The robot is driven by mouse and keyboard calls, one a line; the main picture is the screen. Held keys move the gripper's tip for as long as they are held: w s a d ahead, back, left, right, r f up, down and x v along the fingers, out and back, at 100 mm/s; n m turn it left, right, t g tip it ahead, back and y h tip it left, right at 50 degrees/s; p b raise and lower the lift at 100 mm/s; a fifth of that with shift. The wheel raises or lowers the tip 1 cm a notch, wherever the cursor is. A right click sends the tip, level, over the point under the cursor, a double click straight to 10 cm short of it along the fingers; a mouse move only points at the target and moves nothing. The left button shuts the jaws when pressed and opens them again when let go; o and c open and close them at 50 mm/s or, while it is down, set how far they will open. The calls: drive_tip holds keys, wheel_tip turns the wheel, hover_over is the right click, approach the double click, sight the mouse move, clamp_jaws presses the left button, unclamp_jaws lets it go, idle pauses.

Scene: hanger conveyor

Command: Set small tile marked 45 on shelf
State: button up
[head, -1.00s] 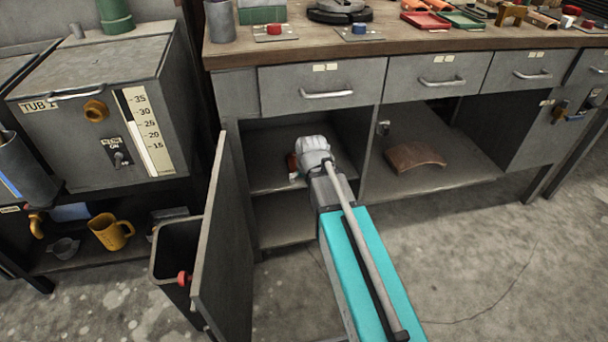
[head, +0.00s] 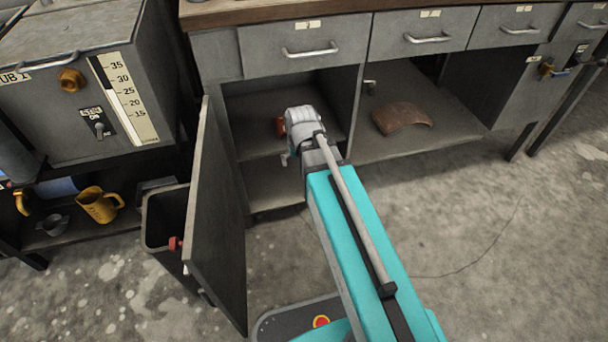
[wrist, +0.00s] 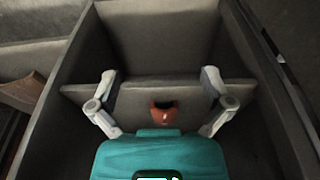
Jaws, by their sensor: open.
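A small reddish-brown piece, likely the small tile, sits on the upper shelf (head: 255,165) inside the open left compartment. It shows at the left of my gripper in the head view (head: 280,127) and below centre in the wrist view (wrist: 163,115). No marking 45 is legible on it. My gripper (wrist: 160,76) is open, its two fingers spread wide with nothing held between them. In the head view the wrist hides most of the fingers, and my gripper is at the compartment's front. The tile stands apart from both fingers.
A larger curved brown tile (head: 403,117) lies in the right compartment. The open cabinet door (head: 218,215) and a dark bin (head: 165,215) stand left of my arm. Drawers (head: 305,45) overhang the opening. The floor at right is clear.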

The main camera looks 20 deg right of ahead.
drive_tip(key=s+g, duration=0.2)
drive_tip(key=s, duration=0.6)
drive_tip(key=shift+f, duration=0.15)
wheel_tip(320, 180, up, 6)
drive_tip(key=p, duration=0.5)
drive_tip(key=shift+f+p, duration=0.1)
drive_tip(key=shift+p, duration=0.3)
